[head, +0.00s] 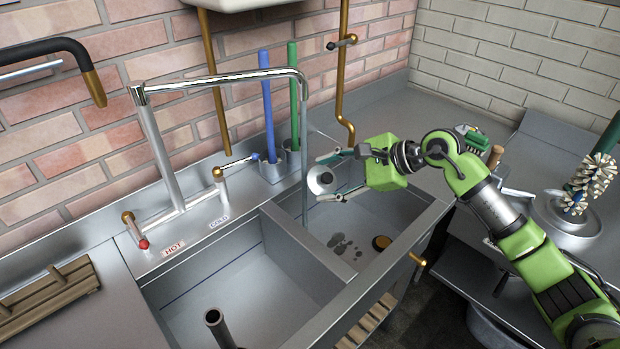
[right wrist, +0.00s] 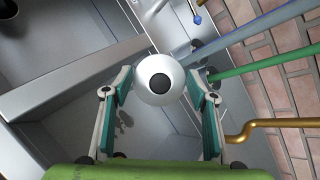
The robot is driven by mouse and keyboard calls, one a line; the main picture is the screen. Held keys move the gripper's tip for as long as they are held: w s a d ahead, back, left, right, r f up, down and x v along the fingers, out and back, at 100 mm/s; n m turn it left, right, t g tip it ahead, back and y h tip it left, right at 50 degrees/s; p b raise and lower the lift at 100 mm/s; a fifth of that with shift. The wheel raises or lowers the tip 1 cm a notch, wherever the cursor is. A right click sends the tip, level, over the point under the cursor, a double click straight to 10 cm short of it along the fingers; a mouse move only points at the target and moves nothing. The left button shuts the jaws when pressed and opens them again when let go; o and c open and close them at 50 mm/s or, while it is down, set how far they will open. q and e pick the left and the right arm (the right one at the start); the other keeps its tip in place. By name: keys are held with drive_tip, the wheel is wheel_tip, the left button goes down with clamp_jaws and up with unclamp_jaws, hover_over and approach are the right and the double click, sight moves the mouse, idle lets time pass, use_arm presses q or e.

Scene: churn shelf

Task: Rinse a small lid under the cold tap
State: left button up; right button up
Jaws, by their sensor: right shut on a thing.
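A small pale round lid (head: 318,183) with a dark centre is held at its edges between the fingers of my right gripper (head: 334,176), above the right basin. In the right wrist view the lid (right wrist: 160,97) sits between the two teal-padded fingertips (right wrist: 162,84). The chrome swivel spout (head: 222,79) reaches over the basins, and a thin vertical stream (head: 305,140) drops from its end. The stream passes at the lid's left edge; I cannot tell whether it touches. The blue-knobbed cold tap (head: 238,165) is at the back, the red-knobbed hot tap (head: 137,231) at left. My left gripper is not in view.
The right basin (head: 378,214) shows dark spots and a brass-coloured drain (head: 381,243). Blue (head: 268,120) and green (head: 293,100) rods stand behind. A brush (head: 590,180) stands at right.

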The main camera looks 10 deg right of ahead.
drive_tip(key=s+d+r, duration=0.3)
drive_tip(key=s, duration=0.2)
drive_tip(key=shift+d, duration=0.15)
idle(0.3)
idle(0.6)
